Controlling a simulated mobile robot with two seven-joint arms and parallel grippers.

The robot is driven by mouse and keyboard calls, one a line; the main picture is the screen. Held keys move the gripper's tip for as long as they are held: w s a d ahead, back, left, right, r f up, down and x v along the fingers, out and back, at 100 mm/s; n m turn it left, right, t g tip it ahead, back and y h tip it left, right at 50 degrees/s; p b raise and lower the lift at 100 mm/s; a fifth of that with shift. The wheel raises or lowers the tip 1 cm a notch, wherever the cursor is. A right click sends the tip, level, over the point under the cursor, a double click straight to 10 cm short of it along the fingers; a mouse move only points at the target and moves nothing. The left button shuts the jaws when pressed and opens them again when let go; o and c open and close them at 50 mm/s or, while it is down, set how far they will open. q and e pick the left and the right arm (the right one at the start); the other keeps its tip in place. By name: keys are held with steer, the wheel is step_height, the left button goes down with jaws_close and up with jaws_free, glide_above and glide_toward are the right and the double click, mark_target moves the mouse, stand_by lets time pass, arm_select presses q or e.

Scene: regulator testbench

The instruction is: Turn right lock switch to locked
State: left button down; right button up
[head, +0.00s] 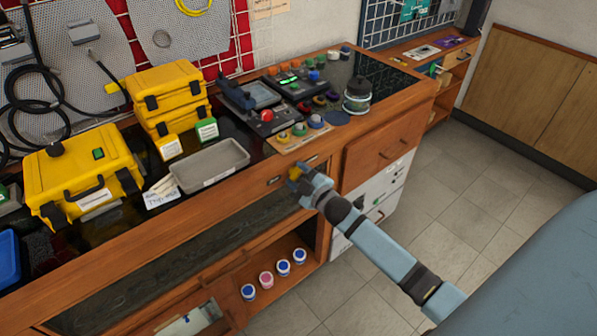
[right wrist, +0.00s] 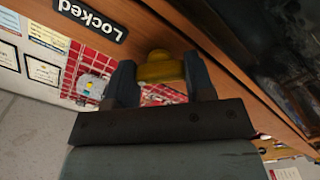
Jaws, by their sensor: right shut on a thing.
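A yellow switch knob (right wrist: 160,67) sits on the wooden bench front in the right wrist view. My right gripper (right wrist: 162,78) is shut on it, with one dark finger on either side. A black label reading "Locked" (right wrist: 90,18) is on the wood beside the knob and appears upside down in that view. In the head view, my right gripper (head: 298,180) is at the front edge of the bench, with a bit of the yellow knob (head: 294,172) showing at its tip. The fingers hide part of the knob, and its exact turn angle is unclear. My left gripper is not in view.
The bench top (head: 95,235) holds a yellow case (head: 75,170), a grey tray (head: 210,167), a glass jar (head: 357,95) and a board of coloured knobs (head: 300,133). Several small jars (head: 266,279) stand on the shelf below. The tiled floor (head: 480,190) at right is clear.

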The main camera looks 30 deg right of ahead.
steer(key=shift+m, duration=0.4)
steer(key=o, duration=0.9)
steer(key=shift+s, duration=0.25)
steer(key=s, duration=0.9)
steer(key=s+d, duration=0.1)
steer(key=s, duration=0.3)
steer(key=shift+s, duration=0.15)
